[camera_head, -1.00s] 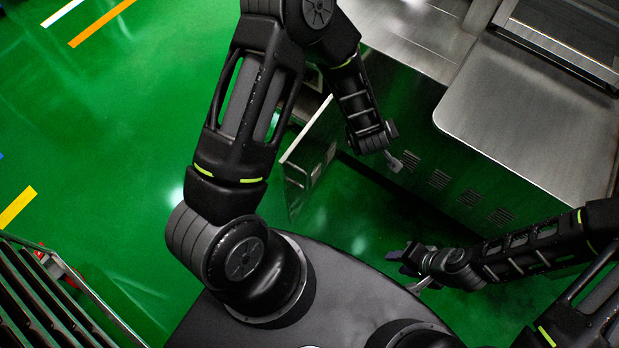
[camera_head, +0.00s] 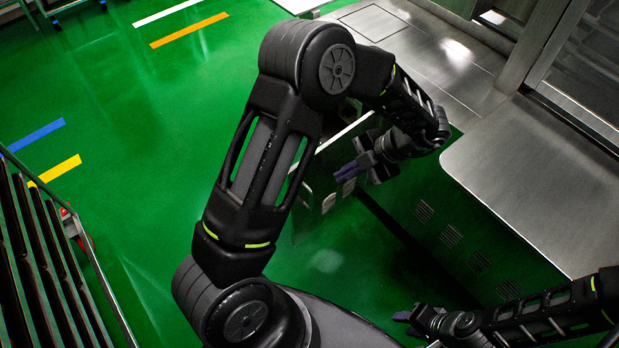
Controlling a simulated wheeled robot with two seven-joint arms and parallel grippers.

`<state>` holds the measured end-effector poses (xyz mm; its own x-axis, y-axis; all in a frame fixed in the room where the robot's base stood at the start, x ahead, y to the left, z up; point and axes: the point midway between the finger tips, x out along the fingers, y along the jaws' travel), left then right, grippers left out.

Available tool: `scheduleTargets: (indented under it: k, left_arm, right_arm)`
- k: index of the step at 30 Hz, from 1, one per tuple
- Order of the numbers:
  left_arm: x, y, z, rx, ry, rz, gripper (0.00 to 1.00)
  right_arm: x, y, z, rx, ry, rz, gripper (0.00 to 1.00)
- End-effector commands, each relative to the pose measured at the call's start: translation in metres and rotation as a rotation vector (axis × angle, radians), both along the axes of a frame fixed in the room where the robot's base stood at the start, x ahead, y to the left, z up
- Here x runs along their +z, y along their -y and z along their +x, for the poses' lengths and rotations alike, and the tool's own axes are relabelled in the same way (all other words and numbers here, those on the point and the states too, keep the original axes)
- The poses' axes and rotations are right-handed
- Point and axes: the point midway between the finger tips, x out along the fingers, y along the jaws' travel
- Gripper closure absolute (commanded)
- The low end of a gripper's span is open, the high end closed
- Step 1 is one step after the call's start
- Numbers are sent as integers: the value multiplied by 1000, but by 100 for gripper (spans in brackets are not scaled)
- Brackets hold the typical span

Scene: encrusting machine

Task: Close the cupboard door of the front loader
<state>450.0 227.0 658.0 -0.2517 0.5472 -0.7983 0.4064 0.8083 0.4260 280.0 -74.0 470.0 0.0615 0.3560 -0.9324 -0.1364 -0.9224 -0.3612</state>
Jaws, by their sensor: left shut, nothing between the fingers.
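The cupboard door (camera_head: 324,182) is a metal panel with a pale top edge and small vents, reflecting the green floor. It stands swung out from the front loader cabinet (camera_head: 440,215), left of its vented face. My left forearm and gripper hide part of it. My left gripper (camera_head: 345,173) is shut and empty, its fingers pointing left over the door's area in the picture; I cannot tell whether it touches the door. My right gripper (camera_head: 402,317) is low near the bottom edge, away from the door. Its fingers are too small and dark to judge.
The loader's steel top (camera_head: 540,180) juts out at the right, above the vented cabinet face. A slatted dark rack (camera_head: 45,270) stands at the lower left. The green floor (camera_head: 130,170) at left is open, with colored stripes.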

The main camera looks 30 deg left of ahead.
Motion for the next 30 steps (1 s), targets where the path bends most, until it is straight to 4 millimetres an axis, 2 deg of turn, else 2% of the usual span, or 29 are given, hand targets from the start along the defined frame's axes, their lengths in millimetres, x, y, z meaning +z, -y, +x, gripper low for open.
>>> scheduleTargets:
  k: [5, 11, 22, 27, 30]
  left_arm:
    - [-5, -3, -2, -2, -2, 1, 100]
    - [-23, -16, -8, 0, -4, 1, 100]
    - [-82, -55, -26, -2, -4, 1, 100]
    - [-81, -80, -19, 0, 1, 1, 100]
    - [-81, -88, -17, -2, 0, 0, 100]
  right_arm:
    - [-1, 0, 0, 0, 0, 0, 64]
    - [-5, 0, 0, -1, 0, 0, 64]
    - [-17, 0, 0, -1, 0, 0, 64]
    - [-17, 0, 0, -1, 0, 0, 64]
    - [-18, 0, 0, -1, 0, 0, 64]
